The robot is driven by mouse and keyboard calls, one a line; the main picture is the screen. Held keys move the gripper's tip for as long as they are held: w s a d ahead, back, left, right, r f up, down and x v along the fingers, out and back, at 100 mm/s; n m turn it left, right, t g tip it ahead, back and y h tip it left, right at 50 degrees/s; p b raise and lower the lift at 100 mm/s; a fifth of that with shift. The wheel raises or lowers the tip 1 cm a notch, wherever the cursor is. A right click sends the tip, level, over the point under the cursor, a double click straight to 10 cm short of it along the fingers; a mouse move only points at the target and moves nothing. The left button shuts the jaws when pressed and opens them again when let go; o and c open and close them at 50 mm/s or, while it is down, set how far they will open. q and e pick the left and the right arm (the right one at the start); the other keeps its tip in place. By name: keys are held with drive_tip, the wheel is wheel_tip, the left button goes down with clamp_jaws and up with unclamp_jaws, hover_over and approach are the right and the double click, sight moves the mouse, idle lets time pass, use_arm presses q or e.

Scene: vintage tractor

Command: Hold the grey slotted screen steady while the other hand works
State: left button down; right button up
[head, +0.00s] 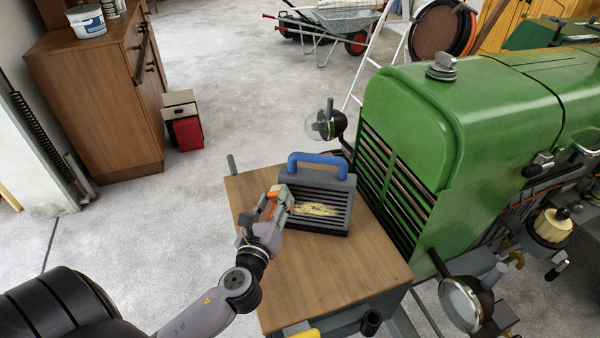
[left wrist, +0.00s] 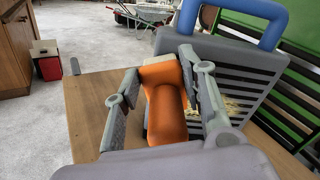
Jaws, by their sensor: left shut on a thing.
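The grey slotted screen (head: 320,222) stands on a wooden-topped stand (head: 335,272), in front of the tractor's grille. It has a blue handle (head: 318,160) along its top and a pale yellow patch of debris across its slots. My left gripper (head: 275,205) is at the screen's left side. The screen (left wrist: 235,75) is close behind the fingers there. My right gripper is not in view.
The green tractor (head: 450,110) is close on the right, with headlamps (head: 466,302) jutting out. A brown cabinet (head: 95,90) and a red-and-grey box (head: 184,122) stand at the left. A wheelbarrow (head: 340,22) is at the back. The concrete floor between is clear.

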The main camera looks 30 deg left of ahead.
use_arm(q)
drive_tip(key=s+d+f+m+h+b, duration=0.1)
drive_tip(key=s+d+m+h+b, duration=0.2)
drive_tip(key=s+d, duration=0.7)
drive_tip(key=d+h+b, duration=0.2)
drive_tip(key=d, duration=0.1)
drive_tip(key=shift+s+m+t, duration=0.3)
drive_tip(key=shift+t, duration=0.1)
drive_tip(key=shift+d+f, duration=0.1)
drive_tip(key=shift+f, duration=0.05)
